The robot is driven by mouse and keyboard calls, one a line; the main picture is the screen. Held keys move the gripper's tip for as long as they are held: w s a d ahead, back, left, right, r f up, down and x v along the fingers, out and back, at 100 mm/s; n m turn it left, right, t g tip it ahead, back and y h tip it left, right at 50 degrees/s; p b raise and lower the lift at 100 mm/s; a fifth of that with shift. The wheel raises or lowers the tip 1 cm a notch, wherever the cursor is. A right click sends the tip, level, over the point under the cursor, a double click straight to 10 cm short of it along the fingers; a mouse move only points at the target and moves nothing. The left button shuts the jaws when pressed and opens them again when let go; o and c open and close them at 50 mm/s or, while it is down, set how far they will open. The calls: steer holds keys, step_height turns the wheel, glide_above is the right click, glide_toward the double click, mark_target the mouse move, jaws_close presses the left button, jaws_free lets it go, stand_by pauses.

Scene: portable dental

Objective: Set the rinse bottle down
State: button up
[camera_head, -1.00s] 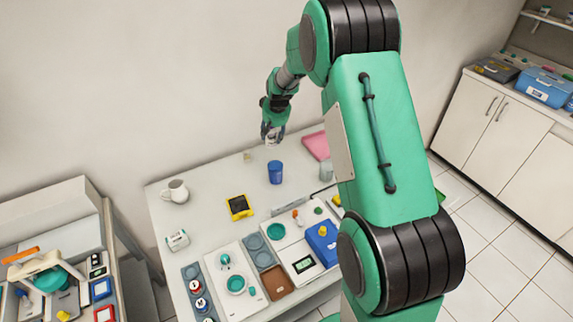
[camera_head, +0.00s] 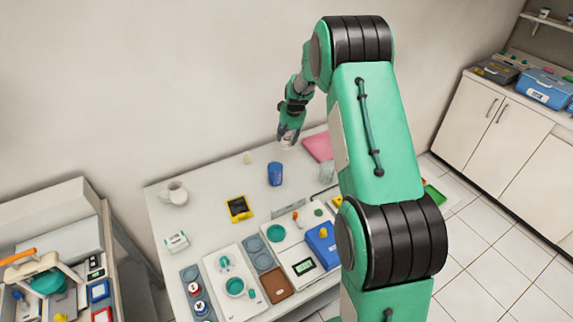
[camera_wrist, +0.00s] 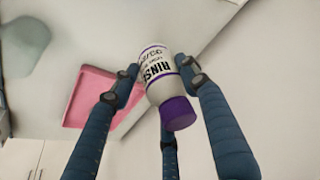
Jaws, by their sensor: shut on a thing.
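The rinse bottle (camera_wrist: 158,75) is white with purple bands, a dark "RINSE" label and a purple cap. In the wrist view it lies between the fingers of my gripper (camera_wrist: 160,85), its cap end nearest the camera. My gripper is shut on it. In the head view my gripper (camera_head: 288,138) is at the back of the white table (camera_head: 215,200), with a small pale part of the bottle (camera_head: 287,144) showing below the fingers. I cannot tell whether the bottle touches the table.
A pink tray (camera_head: 318,146) lies right of my gripper and also shows in the wrist view (camera_wrist: 95,95). A blue cup (camera_head: 275,174) stands in front, with a clear cup (camera_head: 327,172) to its right. A white jug (camera_head: 174,192) stands far left. Table around the small beige item (camera_head: 247,158) is clear.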

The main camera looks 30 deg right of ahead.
mark_target(288, 147)
steer(key=shift+f, duration=0.1)
steer(key=shift+f+b, duration=0.65)
steer(key=shift+f, duration=2.35)
steer(key=shift+f, duration=0.1)
steer(key=shift+f+b, duration=0.35)
steer(key=shift+f, duration=1.45)
steer(key=shift+f, duration=0.15)
steer(key=o, duration=1.3)
